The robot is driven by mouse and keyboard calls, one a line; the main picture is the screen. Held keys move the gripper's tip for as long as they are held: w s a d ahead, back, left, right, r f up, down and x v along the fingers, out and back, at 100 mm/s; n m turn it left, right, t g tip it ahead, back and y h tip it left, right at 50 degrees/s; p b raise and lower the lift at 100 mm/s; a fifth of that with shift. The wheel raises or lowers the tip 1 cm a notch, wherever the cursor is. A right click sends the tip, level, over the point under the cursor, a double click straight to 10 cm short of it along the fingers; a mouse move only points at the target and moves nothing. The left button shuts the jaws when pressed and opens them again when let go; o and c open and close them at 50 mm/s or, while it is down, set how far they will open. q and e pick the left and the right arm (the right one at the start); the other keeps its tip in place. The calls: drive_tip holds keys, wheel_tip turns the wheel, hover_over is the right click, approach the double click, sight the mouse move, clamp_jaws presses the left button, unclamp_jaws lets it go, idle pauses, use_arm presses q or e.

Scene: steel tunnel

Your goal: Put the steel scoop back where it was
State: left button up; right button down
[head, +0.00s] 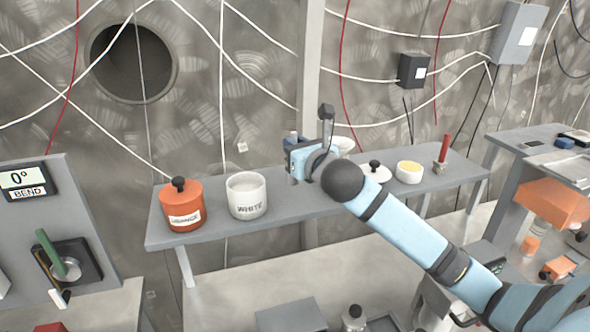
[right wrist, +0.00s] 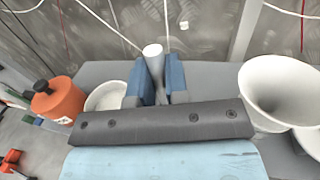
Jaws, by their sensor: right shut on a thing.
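My right gripper (head: 298,160) is over the grey shelf (head: 170,226), to the right of the white pot marked WHITE (head: 247,196). In the right wrist view its blue fingers (right wrist: 157,82) are shut on a pale grey rod with a round end, which looks like the handle of the steel scoop (right wrist: 153,56). The rest of the scoop is hidden by the gripper. I cannot tell whether it touches the shelf. The white pot also shows left of the fingers in the right wrist view (right wrist: 104,98). My left gripper is not in view.
An orange canister (head: 181,208) stands at the shelf's left end. A white lid with a black knob (head: 375,173), a bowl with yellow contents (head: 409,173) and a red-handled item (head: 443,152) stand to the right. A wide white vessel (right wrist: 284,92) is close right of the gripper.

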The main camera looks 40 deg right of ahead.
wheel_tip(320, 180, down, 2)
drive_tip(key=shift+f, duration=1.75)
drive_tip(key=shift+f, duration=0.1)
drive_tip(key=c, duration=1.1)
unclamp_jaws()
